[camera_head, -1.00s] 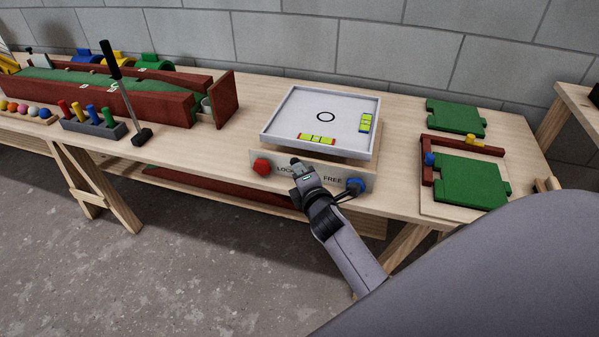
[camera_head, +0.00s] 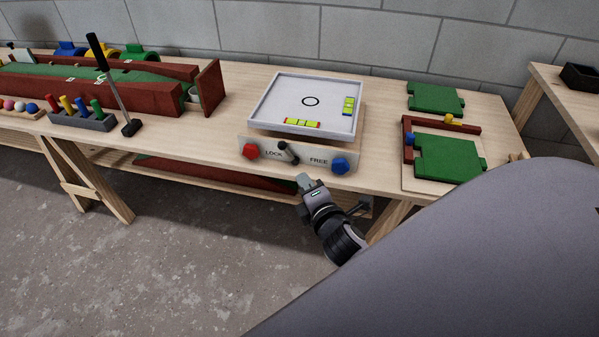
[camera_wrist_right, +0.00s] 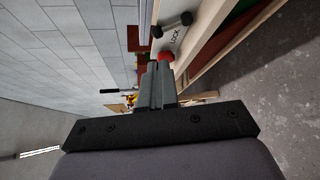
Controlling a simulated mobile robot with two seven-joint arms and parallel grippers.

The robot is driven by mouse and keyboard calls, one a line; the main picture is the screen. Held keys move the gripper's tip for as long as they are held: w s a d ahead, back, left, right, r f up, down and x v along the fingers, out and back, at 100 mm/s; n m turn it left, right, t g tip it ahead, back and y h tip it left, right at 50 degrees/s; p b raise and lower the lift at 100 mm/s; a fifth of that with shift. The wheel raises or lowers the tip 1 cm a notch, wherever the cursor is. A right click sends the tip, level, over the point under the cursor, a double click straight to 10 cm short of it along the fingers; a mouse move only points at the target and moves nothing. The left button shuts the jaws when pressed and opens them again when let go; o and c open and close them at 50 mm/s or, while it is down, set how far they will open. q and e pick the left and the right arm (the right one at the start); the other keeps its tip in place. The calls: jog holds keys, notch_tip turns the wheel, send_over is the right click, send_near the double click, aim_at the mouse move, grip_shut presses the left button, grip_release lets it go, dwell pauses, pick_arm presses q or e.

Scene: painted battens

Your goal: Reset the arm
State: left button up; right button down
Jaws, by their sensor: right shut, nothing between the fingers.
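My right gripper (camera_head: 306,183) is shut and empty, in front of the table edge just below the lock panel in the head view. In the right wrist view its closed fingers (camera_wrist_right: 159,82) point toward the panel. The panel (camera_head: 292,166) carries a red knob (camera_head: 250,151), a blue knob (camera_head: 339,166) and a dark lever (camera_head: 288,152) between the words LOCK and FREE. The lever stands apart from the gripper and leans toward the LOCK side. It also shows in the right wrist view (camera_wrist_right: 172,26). My left gripper is not in view.
Behind the panel is a white tray (camera_head: 262,119) with yellow-green level vials. A red trough with a green bed (camera_head: 100,95), a putter (camera_head: 112,85) and a peg block (camera_head: 80,119) stand left. Green boards (camera_head: 448,158) lie right. Open floor lies in front.

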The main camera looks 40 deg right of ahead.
jog(key=shift+s+a+r, duration=0.1)
jog(key=shift+s+a, duration=0.05)
jog(key=shift+s, duration=0.35)
